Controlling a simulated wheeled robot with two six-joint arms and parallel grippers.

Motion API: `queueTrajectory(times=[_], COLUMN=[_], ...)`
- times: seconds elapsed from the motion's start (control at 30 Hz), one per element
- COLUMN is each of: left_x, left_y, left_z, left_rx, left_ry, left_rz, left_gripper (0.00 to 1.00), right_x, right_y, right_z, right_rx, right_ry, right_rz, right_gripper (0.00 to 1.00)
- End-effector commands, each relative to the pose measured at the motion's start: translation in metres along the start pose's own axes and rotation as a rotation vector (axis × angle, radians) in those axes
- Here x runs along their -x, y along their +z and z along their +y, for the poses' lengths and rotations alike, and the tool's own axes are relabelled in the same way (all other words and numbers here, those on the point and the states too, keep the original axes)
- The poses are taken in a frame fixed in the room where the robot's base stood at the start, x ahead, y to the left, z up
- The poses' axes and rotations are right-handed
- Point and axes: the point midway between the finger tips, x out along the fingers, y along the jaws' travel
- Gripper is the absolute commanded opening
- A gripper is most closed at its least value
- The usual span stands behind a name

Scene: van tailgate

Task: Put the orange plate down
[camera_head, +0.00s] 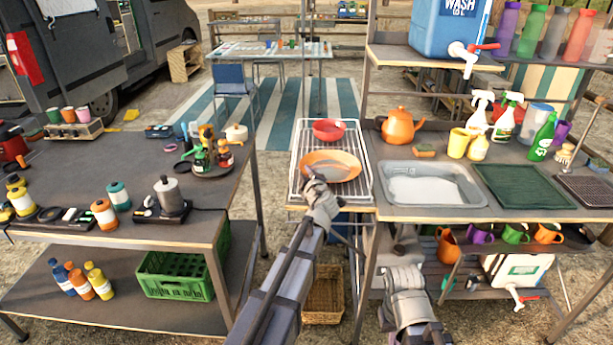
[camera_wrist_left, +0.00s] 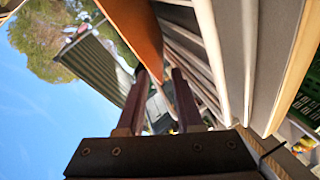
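The orange plate (camera_head: 335,166) lies on the wire rack (camera_head: 296,187), behind a red bowl (camera_head: 328,125) as seen from the far side. My left gripper (camera_head: 313,179) is at the plate's near edge. In the left wrist view, its two dark red fingers (camera_wrist_left: 160,72) stand apart with a clear gap. The orange plate (camera_wrist_left: 139,28) reaches down to the fingertips there, its edge between or just beside them; I cannot tell if they touch. My right arm is low at the counter's front, and its fingers cannot be made out.
A sink (camera_head: 432,190) and a dark green mat (camera_head: 523,187) are right of the rack. An orange kettle (camera_head: 398,126) stands behind the sink. The left table (camera_head: 90,160) holds bottles, cups and a small stove. A gap separates that table from the rack.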

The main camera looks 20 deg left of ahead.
Motion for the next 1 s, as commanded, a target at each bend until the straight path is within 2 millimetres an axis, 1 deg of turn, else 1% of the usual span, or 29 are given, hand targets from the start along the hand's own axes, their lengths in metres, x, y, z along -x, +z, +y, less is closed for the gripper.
queueTrajectory(times=[0.17,0.3,0.5,0.6,0.7,0.8,1.0], left_x=[0.032,0.063,0.098,0.110,0.117,0.120,0.120], left_y=[-0.003,-0.003,-0.002,-0.002,-0.001,-0.001,0.000], left_z=[0.001,0.001,0.001,0.001,0.001,0.001,0.001], left_rx=[0.000,-0.001,-0.002,-0.001,0.000,0.000,0.000], left_ry=[0.000,0.001,0.001,0.001,0.000,0.000,0.000], left_rz=[-0.001,-0.002,-0.001,-0.001,-0.001,0.000,0.000], left_gripper=[0.36,0.36,0.36,0.36,0.36,0.36,0.36], right_x=[0.010,0.017,0.024,0.027,0.028,0.028,0.028], right_y=[0.001,0.001,0.001,0.002,0.002,0.002,0.002], right_z=[0.001,0.002,0.002,0.003,0.003,0.003,0.003], right_rx=[0.000,0.000,0.000,0.000,0.000,0.000,0.000], right_ry=[0.000,0.000,0.000,0.000,0.000,0.000,0.000], right_rz=[0.000,0.000,0.000,0.000,0.000,0.000,0.000], right_gripper=[0.00,0.00,0.00,0.00,0.00,0.00,0.00])
